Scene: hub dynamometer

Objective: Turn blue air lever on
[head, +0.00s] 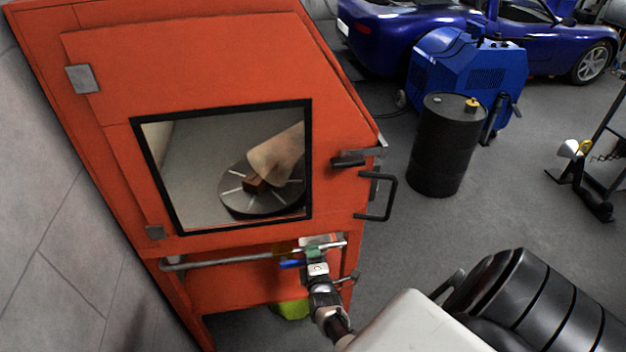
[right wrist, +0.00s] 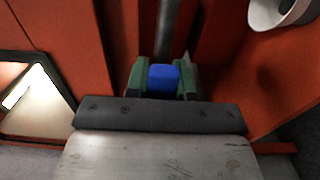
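The blue air lever (head: 291,263) is below the window of the orange cabinet, by the horizontal metal pipe (head: 215,262). My right gripper (head: 313,254), with green fingertips, is at the lever. In the right wrist view the blue lever (right wrist: 163,78) fills the space between the two green fingers (right wrist: 163,80), one on each side, with no clear gap. The gripper looks shut on it. The lever's pivot is hidden by the gripper. My left gripper is not in view.
A black drum (head: 442,150) and a blue machine (head: 455,70) stand behind. Grey floor is free between the cabinet and the drum.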

